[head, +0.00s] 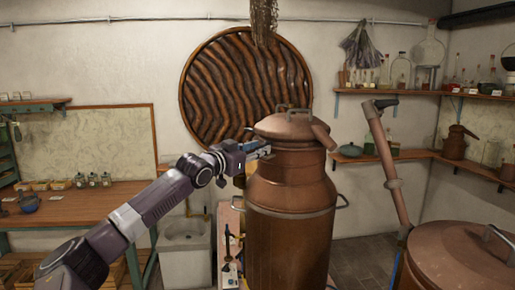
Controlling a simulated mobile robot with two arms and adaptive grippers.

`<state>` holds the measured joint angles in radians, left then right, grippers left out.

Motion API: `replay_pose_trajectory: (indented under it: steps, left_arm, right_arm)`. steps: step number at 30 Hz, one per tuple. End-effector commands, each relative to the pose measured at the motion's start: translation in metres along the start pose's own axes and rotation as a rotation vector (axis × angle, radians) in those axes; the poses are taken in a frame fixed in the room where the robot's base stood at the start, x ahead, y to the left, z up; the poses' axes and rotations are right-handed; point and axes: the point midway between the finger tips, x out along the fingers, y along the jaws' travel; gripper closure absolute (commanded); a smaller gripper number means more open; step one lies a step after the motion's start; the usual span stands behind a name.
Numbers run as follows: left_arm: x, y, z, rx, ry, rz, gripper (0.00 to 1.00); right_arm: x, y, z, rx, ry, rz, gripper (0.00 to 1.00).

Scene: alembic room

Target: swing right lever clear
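A tall copper vessel (290,235) stands in the middle, with a domed lid (285,124) that has a loop handle on top. A short flat copper piece (323,136) sticks out at the lid's right side, tilted down to the right; it may be the right lever, but I cannot tell for sure. My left gripper (262,151) is at the left side of the vessel's neck, just under the lid's rim. Its fingers are small and seen side-on, so I cannot tell whether they are open or touch the vessel. My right gripper is not in view.
A second copper pot (460,260) stands at the lower right, and an upright copper pipe (390,170) rises beside it. A wooden bench (90,208) is at the left, a sink (185,235) behind my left arm. Shelves with glassware are at the right.

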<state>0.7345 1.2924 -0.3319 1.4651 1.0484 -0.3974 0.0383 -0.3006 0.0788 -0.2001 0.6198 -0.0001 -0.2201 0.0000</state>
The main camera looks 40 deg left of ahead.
Motion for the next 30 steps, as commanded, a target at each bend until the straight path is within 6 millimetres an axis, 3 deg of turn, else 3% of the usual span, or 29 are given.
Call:
replay_pose_trajectory:
  steps: [1, 9, 20, 30]
  left_arm:
    - [0.0, 0.0, 0.0, 0.0, 0.0, 0.0, 0.71]
    - [0.0, 0.0, 0.0, 0.0, 0.0, 0.0, 1.0]
    - [0.001, 0.004, 0.002, 0.002, -0.004, -0.005, 1.0]
    - [0.003, 0.015, 0.006, 0.004, -0.029, -0.09, 1.0]
  right_arm:
    - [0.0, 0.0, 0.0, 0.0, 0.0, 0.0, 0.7]
    - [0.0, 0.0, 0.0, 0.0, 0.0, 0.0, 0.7]
    - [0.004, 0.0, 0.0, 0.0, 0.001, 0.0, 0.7]
    - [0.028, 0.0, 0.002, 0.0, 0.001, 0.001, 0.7]
